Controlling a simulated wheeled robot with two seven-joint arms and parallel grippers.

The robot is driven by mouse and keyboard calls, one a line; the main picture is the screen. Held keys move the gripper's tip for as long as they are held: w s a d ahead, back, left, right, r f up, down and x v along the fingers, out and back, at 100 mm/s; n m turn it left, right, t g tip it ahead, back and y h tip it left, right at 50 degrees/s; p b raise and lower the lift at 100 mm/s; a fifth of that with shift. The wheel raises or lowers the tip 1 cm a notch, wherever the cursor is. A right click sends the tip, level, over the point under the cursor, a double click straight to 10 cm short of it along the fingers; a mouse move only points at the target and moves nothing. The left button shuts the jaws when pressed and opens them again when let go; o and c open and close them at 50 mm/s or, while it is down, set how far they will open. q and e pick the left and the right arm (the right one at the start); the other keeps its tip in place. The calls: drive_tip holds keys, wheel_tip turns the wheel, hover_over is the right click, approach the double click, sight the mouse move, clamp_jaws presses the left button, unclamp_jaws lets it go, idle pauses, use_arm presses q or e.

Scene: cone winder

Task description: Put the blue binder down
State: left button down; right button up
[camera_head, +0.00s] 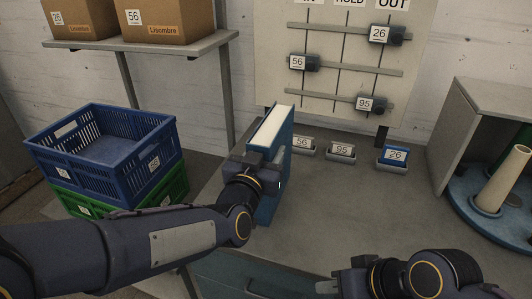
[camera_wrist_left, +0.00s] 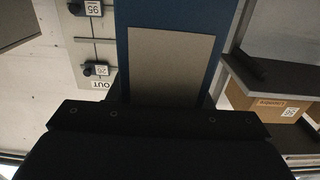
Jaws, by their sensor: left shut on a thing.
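The blue binder (camera_head: 284,152) stands upright over the grey worktop, its pale page edges facing up. My left gripper (camera_head: 266,172) is shut on the binder's near side. In the left wrist view the binder (camera_wrist_left: 168,12) fills the middle, with a plain grey-beige panel on its blue cover; the fingertips are hidden there. I cannot tell whether its lower edge touches the worktop. My right gripper (camera_head: 332,284) is low at the front of the head view, away from the binder and partly cut off; its jaw opening is unclear.
Label holders 56 (camera_head: 302,144), 95 (camera_head: 341,151) and 26 (camera_head: 392,157) stand along the back of the worktop (camera_head: 340,215), below the IN/HOLD/OUT board (camera_head: 335,85). A blue crate (camera_head: 100,150) sits on a green one at left. A cone (camera_head: 500,180) stands right. The worktop's middle is clear.

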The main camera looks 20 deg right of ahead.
use_arm(q)
drive_tip(key=shift+r, duration=0.1)
drive_tip(key=c, duration=0.7)
unclamp_jaws()
drive_tip(key=shift+f, duration=0.2)
drive_tip(key=shift+r, duration=0.1)
